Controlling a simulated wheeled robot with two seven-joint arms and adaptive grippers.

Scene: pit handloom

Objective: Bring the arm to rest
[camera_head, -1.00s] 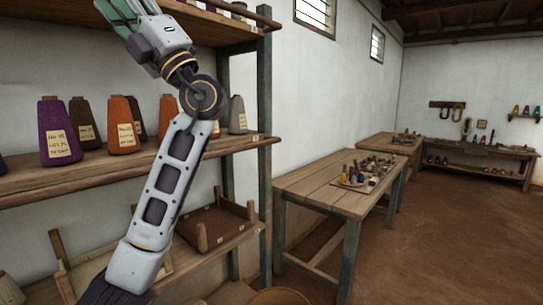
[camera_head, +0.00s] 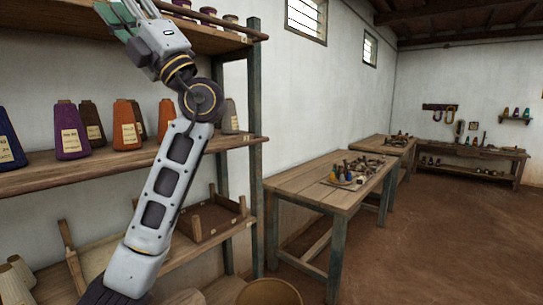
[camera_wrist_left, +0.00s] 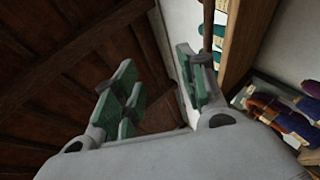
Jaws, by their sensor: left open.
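My left arm rises in front of the shelf rack in the head view. Its green-fingered left gripper (camera_head: 122,12) is at the top edge, partly cut off, near the upper shelf. In the left wrist view the gripper (camera_wrist_left: 158,78) points up toward the dark roof boards. Its two fingers are spread apart with nothing between them. My right gripper is in neither view.
Yarn cones, including a purple one (camera_head: 71,132), stand on the middle shelf (camera_head: 60,178) behind my arm. A basket (camera_head: 268,292) sits at the bottom. A table (camera_head: 300,187) with small items stands right. The floor (camera_head: 430,225) is clear.

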